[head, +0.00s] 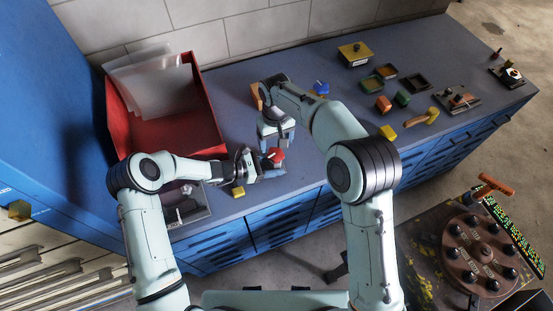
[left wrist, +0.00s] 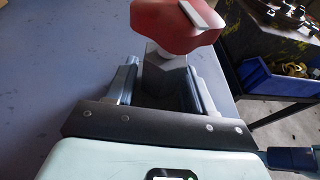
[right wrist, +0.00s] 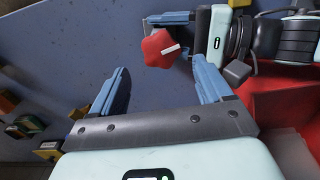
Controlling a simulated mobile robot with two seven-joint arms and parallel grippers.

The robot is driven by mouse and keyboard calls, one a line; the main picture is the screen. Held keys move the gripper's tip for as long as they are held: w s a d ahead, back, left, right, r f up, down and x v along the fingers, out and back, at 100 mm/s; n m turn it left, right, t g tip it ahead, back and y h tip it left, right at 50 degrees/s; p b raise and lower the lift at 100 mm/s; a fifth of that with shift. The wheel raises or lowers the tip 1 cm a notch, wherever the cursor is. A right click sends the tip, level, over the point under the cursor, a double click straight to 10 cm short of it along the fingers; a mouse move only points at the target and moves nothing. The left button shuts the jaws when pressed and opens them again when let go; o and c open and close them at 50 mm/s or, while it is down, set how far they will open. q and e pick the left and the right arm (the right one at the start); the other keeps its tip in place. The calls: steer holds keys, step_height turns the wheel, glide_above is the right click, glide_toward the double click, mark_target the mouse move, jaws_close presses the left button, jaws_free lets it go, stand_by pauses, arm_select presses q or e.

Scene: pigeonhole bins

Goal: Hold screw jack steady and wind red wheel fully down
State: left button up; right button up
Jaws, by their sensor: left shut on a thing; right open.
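The screw jack has a lobed red wheel (head: 276,154) with a pale bar on top. It stands near the bench's front edge. In the left wrist view the wheel (left wrist: 172,24) sits above a grey body (left wrist: 165,78). My left gripper (head: 271,169) is shut on this body, below the wheel, with a finger on each side. My right gripper (head: 276,143) is open and empty, close to the wheel. In the right wrist view the wheel (right wrist: 160,48) lies beyond my open fingertips (right wrist: 163,73), not between them. The jack's base is hidden.
A red bin (head: 213,112) with clear sheets stands at the left. A yellow block (head: 238,191) lies near my left gripper. A blue-topped item (head: 321,88) and an orange block (head: 257,97) are behind. Several small blocks and trays fill the bench's right.

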arm_select(q)
steer(key=shift+s+a+f, duration=0.1)
steer(key=shift+f, duration=0.2)
arm_select(e)
steer(key=shift+r, duration=0.1)
step_height(320, 180, up, 8)
stand_by(0.4)
stand_by(0.6)
arm_select(q)
steer(key=o, duration=1.3)
steer(key=shift+c, duration=0.2)
arm_select(e)
steer(key=shift+s, duration=0.1)
arm_select(q)
steer(key=shift+a+r, duration=0.15)
steer(key=shift+a, duration=0.2)
steer(key=v, duration=1.1)
steer(key=shift+s+r, duration=0.2)
steer(key=shift+r, duration=0.1)
